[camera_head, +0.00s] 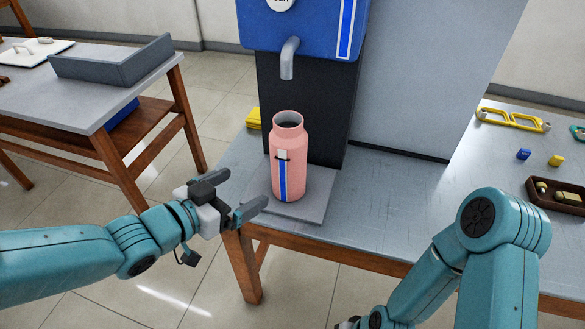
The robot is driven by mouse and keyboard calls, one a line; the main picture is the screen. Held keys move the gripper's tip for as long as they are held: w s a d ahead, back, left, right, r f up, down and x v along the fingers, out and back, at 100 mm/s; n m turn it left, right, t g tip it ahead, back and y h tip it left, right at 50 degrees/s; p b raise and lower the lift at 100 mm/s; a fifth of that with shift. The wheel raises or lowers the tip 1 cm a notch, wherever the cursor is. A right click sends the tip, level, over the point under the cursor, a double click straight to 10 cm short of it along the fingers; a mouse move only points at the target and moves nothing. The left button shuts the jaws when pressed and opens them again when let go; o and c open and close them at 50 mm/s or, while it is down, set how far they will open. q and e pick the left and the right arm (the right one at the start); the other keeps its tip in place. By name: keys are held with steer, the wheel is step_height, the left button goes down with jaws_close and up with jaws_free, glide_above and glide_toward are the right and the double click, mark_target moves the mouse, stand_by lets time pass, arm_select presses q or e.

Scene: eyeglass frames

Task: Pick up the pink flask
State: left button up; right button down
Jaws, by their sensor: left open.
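The pink flask (289,158) stands upright on a grey plate (316,204) at the front left of the table, below the spout of a blue and black dispenser. Its top is open, and a blue stripe and a white label show on its front. My left gripper (240,192) is open and empty, just left of the flask and apart from it, near the table's left edge. My right arm shows at the lower right; its gripper is mostly cut off at the bottom edge, so its jaws cannot be made out.
The dispenser (305,25) with its metal spout (289,58) rises behind the flask. A yellow block (253,118) lies behind it at left. Yellow glasses frames (512,119), small blocks and a brown tray (562,196) lie at right. The table's middle is clear.

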mark_target(276, 171)
arm_select(q)
steer(key=b+x, duration=0.1)
steer(key=x, duration=0.9)
steer(key=shift+w+d+f, duration=0.15)
steer(key=shift+d+f, duration=0.05)
steer(key=x, duration=0.4)
steer(key=shift+w+d+b, duration=0.2)
steer(key=shift+d+b, duration=0.2)
steer(key=shift+s, duration=0.1)
steer(key=c, duration=1.5)
steer(key=shift+r, duration=0.1)
steer(key=c, duration=0.4)
steer(key=shift+o, duration=0.2)
steer(key=shift+r, duration=0.15)
